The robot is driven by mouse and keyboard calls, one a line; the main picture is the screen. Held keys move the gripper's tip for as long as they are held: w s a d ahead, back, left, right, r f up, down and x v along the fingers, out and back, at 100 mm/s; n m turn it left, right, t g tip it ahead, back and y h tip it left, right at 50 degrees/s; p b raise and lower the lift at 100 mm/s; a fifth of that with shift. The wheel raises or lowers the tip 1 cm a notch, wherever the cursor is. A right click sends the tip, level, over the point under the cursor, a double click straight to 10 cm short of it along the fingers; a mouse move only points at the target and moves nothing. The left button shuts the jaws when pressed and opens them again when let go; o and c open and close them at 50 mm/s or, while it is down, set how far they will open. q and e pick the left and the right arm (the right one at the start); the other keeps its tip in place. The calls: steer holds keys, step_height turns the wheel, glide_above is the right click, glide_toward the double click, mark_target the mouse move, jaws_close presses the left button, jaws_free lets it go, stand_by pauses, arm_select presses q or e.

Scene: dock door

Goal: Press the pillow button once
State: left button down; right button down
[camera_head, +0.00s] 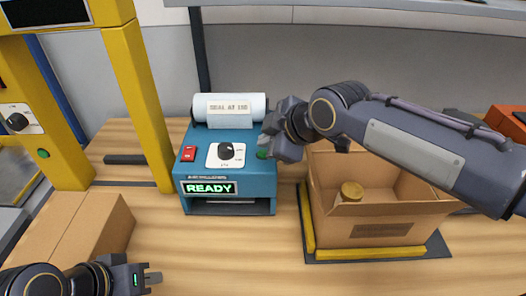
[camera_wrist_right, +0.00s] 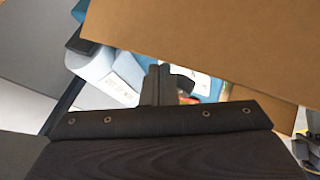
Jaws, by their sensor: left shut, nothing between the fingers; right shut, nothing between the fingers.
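The blue pillow machine (camera_head: 228,172) stands on the wooden table in the head view, with a lit READY display (camera_head: 208,188), a dark dial (camera_head: 226,151) and a red switch (camera_head: 188,154). A green button (camera_head: 262,154) shows at the right of its top face, partly covered by my right gripper (camera_head: 266,141). That gripper is shut and empty, its tips over or beside the button; I cannot tell whether they touch. The machine also shows in the right wrist view (camera_wrist_right: 203,82), behind the fingers (camera_wrist_right: 155,85). My left gripper (camera_head: 152,278) is shut and empty at the lower left.
A closed box (camera_head: 85,235) and a yellow frame (camera_head: 137,100) stand left. The table in front of the machine is clear.

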arm_select(q)
steer(key=shift+f, duration=0.1)
arm_select(e)
steer(key=shift+f, duration=0.15)
arm_select(q)
steer(key=shift+f+b, duration=0.3)
steer(key=shift+b, duration=0.05)
arm_select(e)
steer(key=shift+f, duration=0.3)
